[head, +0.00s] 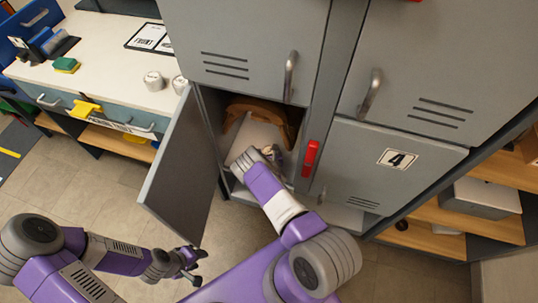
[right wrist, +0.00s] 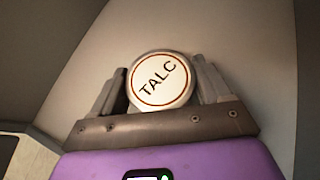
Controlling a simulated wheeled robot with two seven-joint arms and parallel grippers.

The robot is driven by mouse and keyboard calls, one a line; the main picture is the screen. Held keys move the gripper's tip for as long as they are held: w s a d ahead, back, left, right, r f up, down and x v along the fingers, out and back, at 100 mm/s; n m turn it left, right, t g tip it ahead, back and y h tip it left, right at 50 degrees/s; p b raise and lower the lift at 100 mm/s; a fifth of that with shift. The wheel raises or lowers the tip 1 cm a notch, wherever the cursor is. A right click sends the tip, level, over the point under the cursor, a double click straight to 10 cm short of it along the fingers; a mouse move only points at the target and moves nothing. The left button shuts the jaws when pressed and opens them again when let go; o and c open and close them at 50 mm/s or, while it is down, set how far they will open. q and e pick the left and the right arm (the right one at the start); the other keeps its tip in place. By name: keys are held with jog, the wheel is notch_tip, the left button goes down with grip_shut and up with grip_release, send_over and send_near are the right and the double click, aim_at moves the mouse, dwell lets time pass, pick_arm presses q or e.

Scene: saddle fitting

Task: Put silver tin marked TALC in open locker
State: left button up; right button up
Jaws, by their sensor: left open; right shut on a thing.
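The tin marked TALC (right wrist: 161,80) shows in the right wrist view, its round white lid with a thin red ring facing the camera. My right gripper (right wrist: 160,88) is shut on it, with a finger on each side. In the head view my right gripper (head: 262,156) is inside the open lower locker (head: 228,112), and the tin is mostly hidden there. The locker's grey door (head: 180,170) stands swung out to the left. My left gripper (head: 188,266) is open and empty, low in front of the door.
A brown saddle (head: 262,107) and a pale flat piece (head: 252,137) are in the locker around my right gripper. Two tins (head: 153,81) (head: 180,84) stand on the white counter (head: 105,62). A red handle (head: 310,158) is on the post beside the closed locker 4 (head: 360,165).

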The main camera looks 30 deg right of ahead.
jog(key=shift+f, duration=0.15)
jog(key=shift+f, duration=0.15)
jog(key=o, duration=1.1)
jog(key=shift+s+a+r, duration=0.1)
jog(key=shift+r, duration=0.2)
jog(key=p+v, duration=0.5)
jog(key=v, duration=0.5)
jog(key=shift+s+r, duration=0.1)
jog(key=shift+s, duration=0.2)
jog(key=shift+s+a+r, duration=0.15)
jog(key=shift+s+a, duration=0.15)
jog(key=shift+s, duration=0.15)
